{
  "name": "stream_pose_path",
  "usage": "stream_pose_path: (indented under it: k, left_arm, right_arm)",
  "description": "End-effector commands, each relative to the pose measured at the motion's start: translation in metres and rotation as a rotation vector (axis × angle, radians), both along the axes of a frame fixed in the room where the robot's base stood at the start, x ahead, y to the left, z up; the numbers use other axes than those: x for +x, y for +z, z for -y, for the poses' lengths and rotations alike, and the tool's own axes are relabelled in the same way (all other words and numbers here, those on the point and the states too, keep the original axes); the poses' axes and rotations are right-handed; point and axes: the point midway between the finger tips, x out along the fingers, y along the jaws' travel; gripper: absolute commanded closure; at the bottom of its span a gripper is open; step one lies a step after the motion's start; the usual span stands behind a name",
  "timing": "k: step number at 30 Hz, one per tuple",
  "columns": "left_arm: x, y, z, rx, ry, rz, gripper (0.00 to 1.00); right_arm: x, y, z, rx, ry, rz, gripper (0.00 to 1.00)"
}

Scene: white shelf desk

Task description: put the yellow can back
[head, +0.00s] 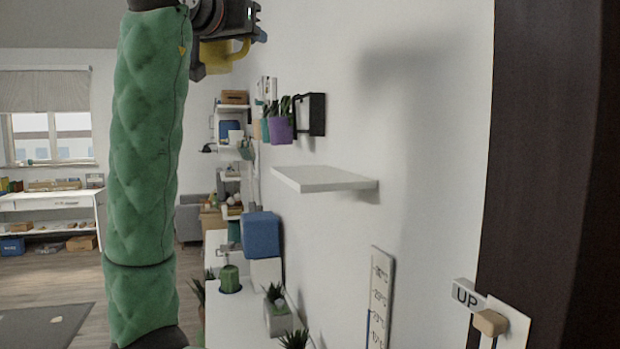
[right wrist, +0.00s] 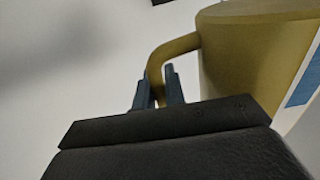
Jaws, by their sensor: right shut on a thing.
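The yellow can (right wrist: 255,70) fills the upper right of the right wrist view, with a blue-and-white patch on its side. Its curved handle (right wrist: 172,50) passes between the fingers of my right gripper (right wrist: 158,92), which is shut on it. In the head view the yellow can (head: 222,54) shows at the top, partly hidden by my right gripper. It is held up in the air, higher than the white wall shelf (head: 325,181). The shelf is bare. My left gripper is out of view.
Purple pot (head: 280,129) and other planters hang by a black wall frame (head: 315,114) beyond the shelf. Below are a blue box (head: 261,235), a cactus (head: 230,279) and potted plants. A dark upright panel (head: 545,150) stands at the right.

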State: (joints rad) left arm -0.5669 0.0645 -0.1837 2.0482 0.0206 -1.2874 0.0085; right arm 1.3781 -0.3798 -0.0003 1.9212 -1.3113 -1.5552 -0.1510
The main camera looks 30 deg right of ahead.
Motion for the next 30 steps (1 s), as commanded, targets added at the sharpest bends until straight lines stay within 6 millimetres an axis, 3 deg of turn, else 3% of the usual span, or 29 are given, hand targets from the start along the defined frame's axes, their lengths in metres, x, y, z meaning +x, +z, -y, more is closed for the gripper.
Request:
stream_pose_path:
  k: [8,19,25,30]
  left_arm:
    - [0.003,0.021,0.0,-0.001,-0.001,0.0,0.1]
    - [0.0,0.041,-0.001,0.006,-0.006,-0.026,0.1]
    - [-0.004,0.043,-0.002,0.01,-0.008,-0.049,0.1]
    - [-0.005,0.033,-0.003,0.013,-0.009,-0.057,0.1]
  right_arm:
    - [-0.032,-0.01,0.026,0.0,-0.329,-0.009,1.0]
    - [-0.085,-0.067,0.045,-0.013,-0.768,-0.013,1.0]
    - [-0.102,-0.09,0.044,-0.014,-0.869,-0.009,1.0]
    - [-0.1,-0.099,0.049,-0.013,-0.877,-0.01,1.0]
